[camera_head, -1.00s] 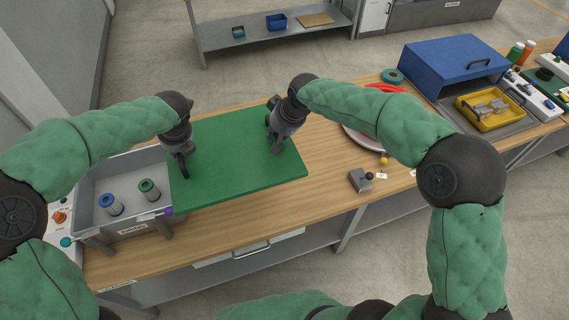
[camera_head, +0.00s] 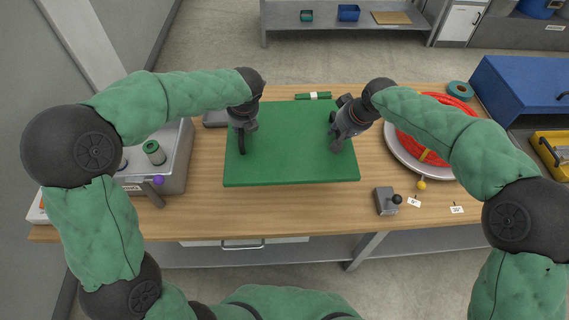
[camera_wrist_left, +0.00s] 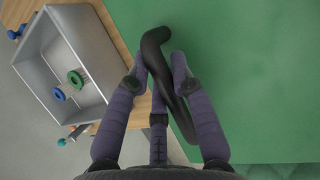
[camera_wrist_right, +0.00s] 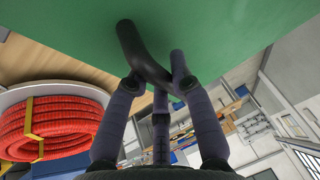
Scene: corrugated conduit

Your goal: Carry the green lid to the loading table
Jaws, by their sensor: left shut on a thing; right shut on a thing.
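The green lid (camera_head: 290,150) is a flat green panel in the middle of the head view, over the wooden bench. It has a dark curved handle near each side. My left gripper (camera_head: 241,128) is shut on the left handle (camera_wrist_left: 160,70). My right gripper (camera_head: 343,128) is shut on the right handle (camera_wrist_right: 140,55). In both wrist views the fingers close around the dark handles, with the green panel beyond. The gap between lid and bench is hard to judge from the head view. I cannot tell which surface is the loading table.
A grey bin (camera_head: 176,170) with green-ended spools stands left of the lid. A red coiled conduit (camera_head: 425,140) lies in a round tray at right. A small grey block with a black knob (camera_head: 386,201) sits front right. A low shelf (camera_head: 350,32) stands behind the bench.

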